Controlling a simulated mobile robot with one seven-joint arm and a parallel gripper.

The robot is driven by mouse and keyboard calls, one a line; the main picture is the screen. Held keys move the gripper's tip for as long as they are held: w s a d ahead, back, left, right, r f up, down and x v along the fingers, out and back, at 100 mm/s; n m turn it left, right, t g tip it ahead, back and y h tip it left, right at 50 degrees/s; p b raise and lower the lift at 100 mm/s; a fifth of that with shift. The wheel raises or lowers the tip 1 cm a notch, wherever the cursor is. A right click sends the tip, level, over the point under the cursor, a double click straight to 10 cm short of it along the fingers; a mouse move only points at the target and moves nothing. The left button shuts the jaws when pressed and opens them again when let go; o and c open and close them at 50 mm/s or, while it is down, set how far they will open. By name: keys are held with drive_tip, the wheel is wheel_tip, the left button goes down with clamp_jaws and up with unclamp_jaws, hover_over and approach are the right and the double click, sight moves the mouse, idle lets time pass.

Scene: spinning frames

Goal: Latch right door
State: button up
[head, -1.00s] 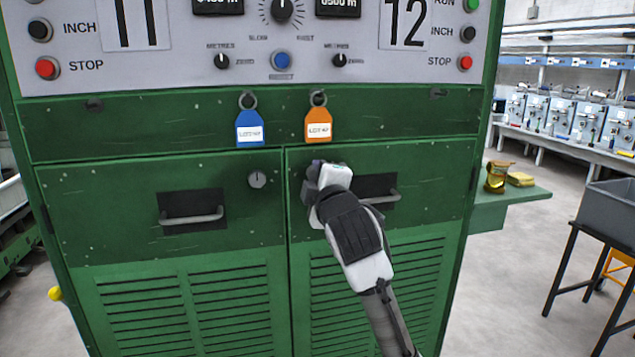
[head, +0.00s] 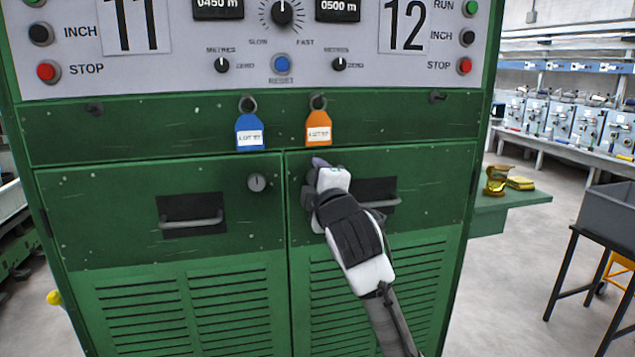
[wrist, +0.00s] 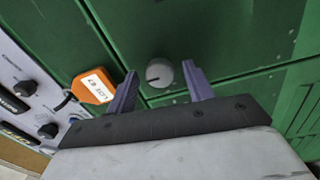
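The right door (head: 440,170) is a green panel with a bar handle (head: 390,200) and appears closed, level with the left door. My gripper (wrist: 160,68) is open, with one purple finger on each side of the knob. Gaps show between the knob and both fingers. In the head view my gripper (head: 316,164) is at the right door's upper left corner, below the orange tag (head: 318,128).
The left door (head: 100,200) has a similar knob (head: 257,183) and bar handle (head: 192,219). A blue tag (head: 249,131) hangs above it. The control panel with buttons and dials is higher up. A green side shelf (head: 510,200) juts out at right.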

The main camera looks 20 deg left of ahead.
drive_tip(key=b+v, duration=0.2)
drive_tip(key=v, duration=1.2)
drive_tip(key=shift+b, duration=0.3)
